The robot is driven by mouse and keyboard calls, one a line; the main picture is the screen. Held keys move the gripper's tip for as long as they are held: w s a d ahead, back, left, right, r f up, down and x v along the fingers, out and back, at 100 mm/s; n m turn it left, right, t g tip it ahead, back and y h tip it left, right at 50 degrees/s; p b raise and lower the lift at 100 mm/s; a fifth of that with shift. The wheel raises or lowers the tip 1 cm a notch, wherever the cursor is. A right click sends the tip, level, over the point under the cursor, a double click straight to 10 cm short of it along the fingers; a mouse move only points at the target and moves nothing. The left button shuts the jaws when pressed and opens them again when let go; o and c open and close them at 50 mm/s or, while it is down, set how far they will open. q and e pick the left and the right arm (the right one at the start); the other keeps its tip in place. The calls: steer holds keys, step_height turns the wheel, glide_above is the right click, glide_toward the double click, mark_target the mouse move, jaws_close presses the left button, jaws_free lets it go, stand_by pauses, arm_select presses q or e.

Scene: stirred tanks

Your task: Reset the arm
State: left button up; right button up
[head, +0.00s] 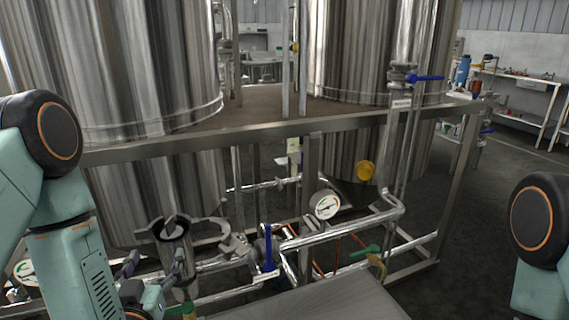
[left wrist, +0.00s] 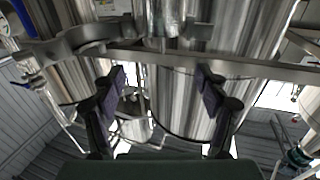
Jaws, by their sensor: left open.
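My left arm (head: 80,262) comes in from the left in the head view, in teal with a black joint. Its gripper (head: 152,270) is low at the left, beside a metal pipe fitting with a clamp ring on top. In the left wrist view the gripper (left wrist: 163,90) shows two dark fingers wide apart with nothing between them. Metal tanks and a rail show beyond the fingers. Part of my right arm (head: 541,240) shows at the right edge of the head view; its gripper is out of view.
Two large steel tanks (head: 112,70) (head: 368,50) stand behind a metal rail (head: 270,131). Pipes carry a blue valve handle (head: 268,248), a round gauge (head: 325,205) and a green handle (head: 364,252). A workbench (head: 522,80) stands at the back right. Floor (head: 500,165) is clear at right.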

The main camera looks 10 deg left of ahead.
arm_select(q)
steer(key=s+d+f+g+h, duration=0.2)
steer(key=s+f+g, duration=0.15)
steer(key=f, duration=0.35)
steer(key=s+d+f+g+h, duration=0.2)
steer(key=s+d+f+g, duration=0.15)
steer(key=f, duration=0.45)
steer(key=s+d+f+m+g, duration=0.1)
steer(key=s+f+g, duration=0.2)
steer(key=s, duration=0.4)
steer(key=s+d+f+m+g, duration=0.1)
steer(key=s+d+f+g, duration=0.1)
steer(key=s, duration=0.5)
steer(key=s+d+f+g+h, duration=0.1)
steer(key=s+f+g, duration=0.3)
steer(key=s, duration=0.3)
steer(key=shift+s+d+m+g, duration=0.2)
steer(key=shift+d+m+g, duration=0.2)
steer(key=shift+g, duration=0.2)
